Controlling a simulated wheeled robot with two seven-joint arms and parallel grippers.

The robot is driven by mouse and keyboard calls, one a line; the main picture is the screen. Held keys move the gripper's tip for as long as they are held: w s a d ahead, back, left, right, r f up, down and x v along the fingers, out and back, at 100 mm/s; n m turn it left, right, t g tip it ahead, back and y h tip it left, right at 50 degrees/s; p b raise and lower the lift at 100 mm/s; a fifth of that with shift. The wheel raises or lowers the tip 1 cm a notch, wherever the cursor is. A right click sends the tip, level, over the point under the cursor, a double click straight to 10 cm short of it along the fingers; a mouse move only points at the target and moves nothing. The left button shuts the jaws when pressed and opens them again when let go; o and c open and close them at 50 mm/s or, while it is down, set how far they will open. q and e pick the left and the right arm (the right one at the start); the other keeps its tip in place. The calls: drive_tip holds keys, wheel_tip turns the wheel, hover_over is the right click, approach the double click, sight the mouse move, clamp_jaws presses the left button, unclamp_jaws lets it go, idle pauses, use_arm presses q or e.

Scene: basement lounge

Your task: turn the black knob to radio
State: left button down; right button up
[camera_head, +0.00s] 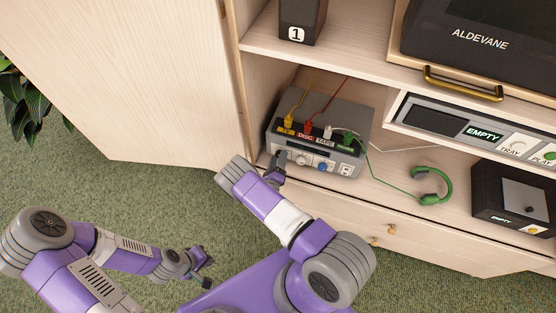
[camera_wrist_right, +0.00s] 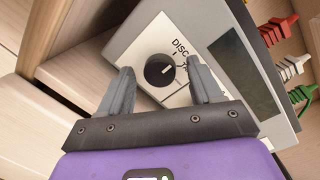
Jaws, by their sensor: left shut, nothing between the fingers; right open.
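The black knob (camera_wrist_right: 159,70) shows in the right wrist view, on a pale panel of a grey audio unit. Its white mark points to the right and slightly up. A DISC label (camera_wrist_right: 181,48) and a partly covered label starting with T stand at its right; no radio label is readable there. My right gripper (camera_wrist_right: 160,78) is open, with one finger on each side of the knob; contact is unclear. In the head view my right gripper (camera_head: 274,176) is at the left front of the audio unit (camera_head: 350,108) and hides the knob. My left gripper (camera_head: 200,276) is shut and empty, low over the carpet.
Yellow, red, white and green plugs sit on the audio unit. Green headphones (camera_head: 431,187) lie on the shelf to its right, beside a black box (camera_head: 513,194). The cabinet's left upright (camera_head: 240,92) is close to my right gripper. A plant (camera_head: 22,108) stands at far left.

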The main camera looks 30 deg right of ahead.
drive_tip(key=shift+c, duration=0.3)
drive_tip(key=c, duration=1)
drive_tip(key=shift+m, duration=0.3)
drive_tip(key=m+b, duration=0.1)
drive_tip(key=m, duration=0.2)
drive_tip(key=shift+f, duration=0.1)
drive_tip(key=m+h, duration=0.1)
drive_tip(key=m, duration=0.4)
drive_tip(key=shift+b, duration=0.4)
drive_tip(key=m, duration=0.5)
drive_tip(key=shift+h, duration=0.4)
drive_tip(key=m, duration=0.5)
drive_tip(key=shift+f+g, duration=0.1)
drive_tip(key=shift+g, duration=0.2)
drive_tip(key=shift+a+m+h, duration=0.1)
drive_tip(key=shift+m+h, duration=0.3)
